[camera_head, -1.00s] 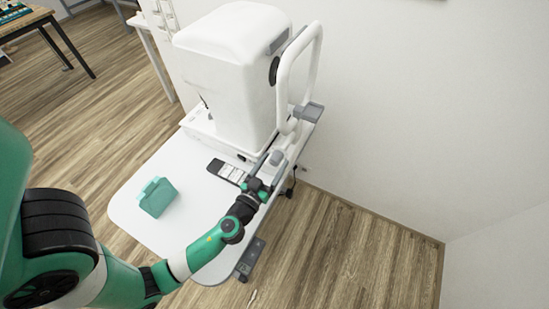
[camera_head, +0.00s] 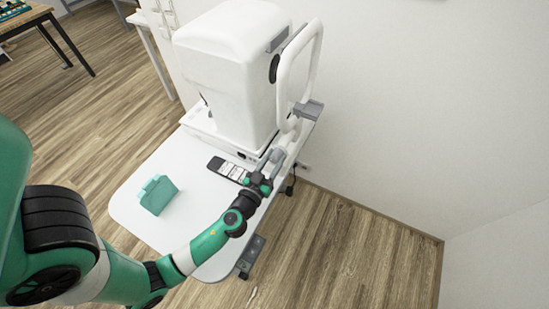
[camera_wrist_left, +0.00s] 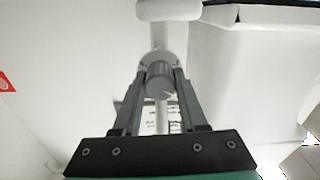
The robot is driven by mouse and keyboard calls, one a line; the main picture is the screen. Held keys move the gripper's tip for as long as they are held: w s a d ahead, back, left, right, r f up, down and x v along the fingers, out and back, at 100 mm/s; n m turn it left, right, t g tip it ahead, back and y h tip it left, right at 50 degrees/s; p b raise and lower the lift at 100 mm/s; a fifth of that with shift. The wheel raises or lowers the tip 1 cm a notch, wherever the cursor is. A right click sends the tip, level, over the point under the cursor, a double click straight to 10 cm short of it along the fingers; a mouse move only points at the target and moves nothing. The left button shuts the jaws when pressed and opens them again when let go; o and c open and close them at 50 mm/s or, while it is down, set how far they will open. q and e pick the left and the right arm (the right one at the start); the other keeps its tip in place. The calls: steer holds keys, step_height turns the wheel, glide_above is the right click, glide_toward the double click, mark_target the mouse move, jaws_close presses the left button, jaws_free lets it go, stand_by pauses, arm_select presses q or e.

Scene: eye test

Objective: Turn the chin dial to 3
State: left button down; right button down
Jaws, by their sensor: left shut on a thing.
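The chin dial (camera_wrist_left: 159,78) is a grey round knob on the white post of the eye-test machine, with a pale line on its face. My left gripper (camera_wrist_left: 160,82) is shut on it, one finger on each side. In the head view my left gripper (camera_head: 276,160) reaches the lower part of the white chin-rest frame (camera_head: 284,90), and the fingers largely hide the dial. The number that the dial points to cannot be read. The white eye-test machine (camera_head: 225,70) stands on a white table (camera_head: 140,205). My right gripper is not in view.
A teal box (camera_head: 158,195) stands on the table, left of my arm. A dark panel with white labels (camera_head: 228,169) lies near the machine's base. A wall is to the right.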

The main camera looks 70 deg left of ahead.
arm_select(q)
steer(key=shift+m, duration=0.4)
steer(key=shift+m+b, duration=0.45)
steer(key=shift+m, duration=0.45)
steer(key=m, duration=0.2)
steer(key=shift+m, duration=0.3)
steer(key=m, duration=0.5)
steer(key=shift+b, duration=0.4)
steer(key=shift+m, duration=0.3)
steer(key=shift+c, duration=2.2)
jaws_free()
steer(key=shift+s+d, duration=0.1)
